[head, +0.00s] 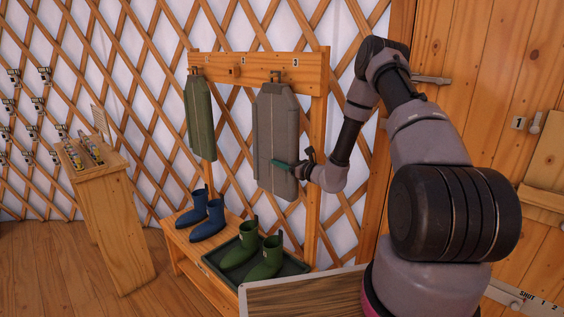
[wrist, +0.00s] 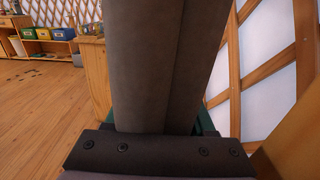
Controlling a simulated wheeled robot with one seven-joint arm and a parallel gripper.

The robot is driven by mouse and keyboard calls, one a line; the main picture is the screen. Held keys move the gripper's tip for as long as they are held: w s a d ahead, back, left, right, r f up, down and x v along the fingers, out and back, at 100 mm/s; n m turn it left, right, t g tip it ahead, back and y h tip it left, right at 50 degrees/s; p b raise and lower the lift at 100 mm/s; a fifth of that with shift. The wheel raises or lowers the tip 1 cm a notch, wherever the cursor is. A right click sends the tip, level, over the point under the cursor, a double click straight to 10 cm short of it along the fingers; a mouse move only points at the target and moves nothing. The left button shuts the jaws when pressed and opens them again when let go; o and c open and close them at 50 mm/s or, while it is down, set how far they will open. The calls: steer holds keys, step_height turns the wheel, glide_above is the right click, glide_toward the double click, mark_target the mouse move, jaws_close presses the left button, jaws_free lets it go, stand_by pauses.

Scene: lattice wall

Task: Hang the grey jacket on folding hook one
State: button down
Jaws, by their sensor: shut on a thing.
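The grey jacket (head: 277,135) is upright in front of the right part of the hook board (head: 258,70), with its top loop near a small dark hook there. I cannot tell whether the loop bears on that hook. My gripper (head: 288,167) is shut on the jacket's lower right side, its teal fingers against the cloth. In the wrist view the jacket (wrist: 165,65) rises from between the fingers and fills the middle. A green jacket (head: 199,115) hangs at the board's left end.
Below, blue boots (head: 207,215) stand on a wooden bench (head: 189,248), and green boots (head: 265,258) stand in a dark tray (head: 295,266). A wooden stand (head: 108,220) is at left. A wooden door (head: 500,80) is at right. The floor at left is clear.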

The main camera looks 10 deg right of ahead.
steer(key=shift+c, duration=1.2)
jaws_free()
steer(key=shift+d, duration=0.1)
